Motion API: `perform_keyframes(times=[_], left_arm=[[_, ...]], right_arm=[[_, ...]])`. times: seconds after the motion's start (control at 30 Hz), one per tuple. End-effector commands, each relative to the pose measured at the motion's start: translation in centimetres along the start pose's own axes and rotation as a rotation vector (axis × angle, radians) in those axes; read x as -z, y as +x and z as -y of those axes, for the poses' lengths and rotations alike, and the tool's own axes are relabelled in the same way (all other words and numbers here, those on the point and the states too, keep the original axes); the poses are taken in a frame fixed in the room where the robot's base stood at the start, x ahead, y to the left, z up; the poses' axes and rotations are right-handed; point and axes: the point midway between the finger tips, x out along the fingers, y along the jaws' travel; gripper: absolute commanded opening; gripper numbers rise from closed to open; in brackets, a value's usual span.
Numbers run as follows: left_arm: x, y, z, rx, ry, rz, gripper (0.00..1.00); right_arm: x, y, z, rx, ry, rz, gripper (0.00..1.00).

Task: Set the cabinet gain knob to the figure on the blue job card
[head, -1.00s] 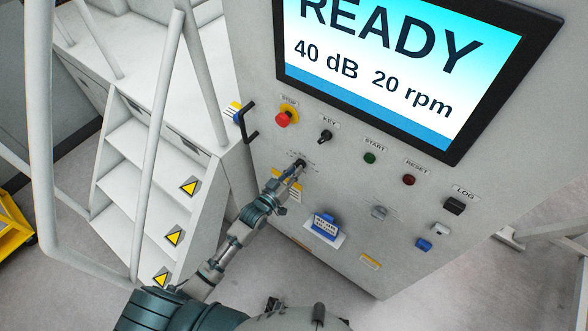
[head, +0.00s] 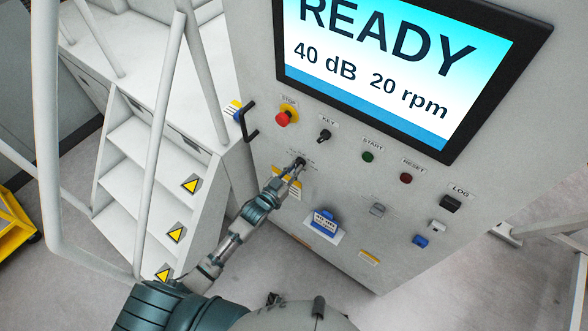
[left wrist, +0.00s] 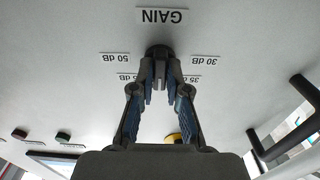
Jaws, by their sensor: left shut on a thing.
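The gain knob (left wrist: 158,50) is dark and sits under the upside-down GAIN label (left wrist: 176,16) in the left wrist view. My left gripper (left wrist: 160,84) is shut on the knob; in the head view the gripper (head: 297,166) reaches the cabinet front and largely hides it. Labels for 50 dB (left wrist: 115,58) and 30 dB (left wrist: 206,62) flank the knob; 35 dB and another label are partly behind the fingers. The knob's pointer cannot be made out. The blue job card (head: 325,222) is on the cabinet's lower front; its small print seems to read 40 dB. My right gripper is not seen.
The cabinet screen (head: 390,60) shows READY, 40 dB and 20 rpm. A red stop button (head: 284,118), key switch (head: 324,136), green start button (head: 367,157) and red reset button (head: 405,178) are near the knob. White steps with rails (head: 150,170) stand at left.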

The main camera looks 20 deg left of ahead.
Motion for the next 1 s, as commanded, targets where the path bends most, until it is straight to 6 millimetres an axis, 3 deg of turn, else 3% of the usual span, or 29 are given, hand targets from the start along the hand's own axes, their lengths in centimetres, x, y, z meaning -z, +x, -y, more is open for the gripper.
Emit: perform_keyframes(times=[0.03, 0.07, 0.1, 0.17, 0.43, 0.57, 1.0], left_arm=[[-0.9, -0.2, -0.1, -0.001, -0.003, 0.02, 0.0], [-0.9, -0.2, -0.1, -0.001, -0.003, 0.02, 0.19], [-0.9, -0.2, -0.1, -0.001, -0.003, 0.019, 0.29], [-0.7, -0.1, -0.1, -0.001, -0.002, 0.016, 0.4], [-0.3, -0.1, -0.1, 0.0, -0.002, 0.008, 0.4], [-0.4, -1.1, 0.0, 0.0, -0.001, 0.008, 0.4], [-0.6, -10.1, 0.0, 0.0, -0.003, 0.014, 0.4]], right_arm=[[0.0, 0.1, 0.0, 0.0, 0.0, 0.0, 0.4], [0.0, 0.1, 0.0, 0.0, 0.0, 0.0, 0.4], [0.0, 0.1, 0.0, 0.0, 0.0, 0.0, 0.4], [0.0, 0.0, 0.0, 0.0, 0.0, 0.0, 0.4], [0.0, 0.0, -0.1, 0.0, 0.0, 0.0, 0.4], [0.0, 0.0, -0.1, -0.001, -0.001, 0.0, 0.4], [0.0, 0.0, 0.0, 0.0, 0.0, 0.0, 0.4]])
